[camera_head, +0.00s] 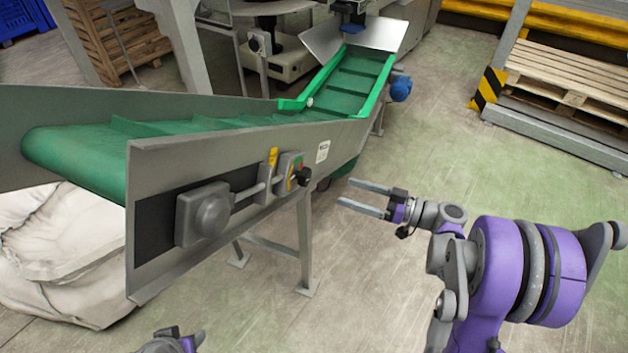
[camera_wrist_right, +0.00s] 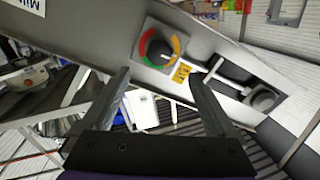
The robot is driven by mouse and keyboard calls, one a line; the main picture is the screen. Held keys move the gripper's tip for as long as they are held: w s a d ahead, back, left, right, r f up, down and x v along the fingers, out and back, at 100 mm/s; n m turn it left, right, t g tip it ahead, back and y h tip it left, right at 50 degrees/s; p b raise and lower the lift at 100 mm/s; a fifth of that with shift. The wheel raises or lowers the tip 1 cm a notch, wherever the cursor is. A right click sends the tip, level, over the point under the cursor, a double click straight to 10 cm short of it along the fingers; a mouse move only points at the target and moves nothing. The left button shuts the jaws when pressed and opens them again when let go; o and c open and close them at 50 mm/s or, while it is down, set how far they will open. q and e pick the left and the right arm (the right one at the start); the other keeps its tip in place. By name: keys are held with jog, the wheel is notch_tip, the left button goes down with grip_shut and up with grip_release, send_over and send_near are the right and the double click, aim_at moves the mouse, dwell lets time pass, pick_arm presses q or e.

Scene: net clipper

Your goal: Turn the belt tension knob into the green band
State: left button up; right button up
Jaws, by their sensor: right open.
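The belt tension knob (camera_head: 303,176) is small and black, on a grey dial plate on the conveyor's side. The knob's pointer is too small to read surely. My right gripper (camera_head: 346,191) is open and empty, to the right of the knob and apart from it. In the wrist view its fingers (camera_wrist_right: 158,76) point toward the dial. Part of my left arm (camera_head: 168,343) shows at the bottom edge; its fingers are not clear.
The conveyor (camera_head: 225,155) has a green belt and a grey side plate. A grey tensioner block (camera_head: 204,213) with a rod sits left of the dial, and a yellow tag (camera_head: 272,157) is beside it. A white sack (camera_head: 60,255) lies below left. The floor (camera_head: 400,280) around my right gripper is clear.

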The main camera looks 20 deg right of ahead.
aim_at(309, 179)
jog(key=p+x, duration=0.1)
jog(key=x, duration=0.9)
jog(key=shift+w+a, duration=0.2)
jog(key=shift+w, duration=0.1)
jog(key=c, duration=1.4)
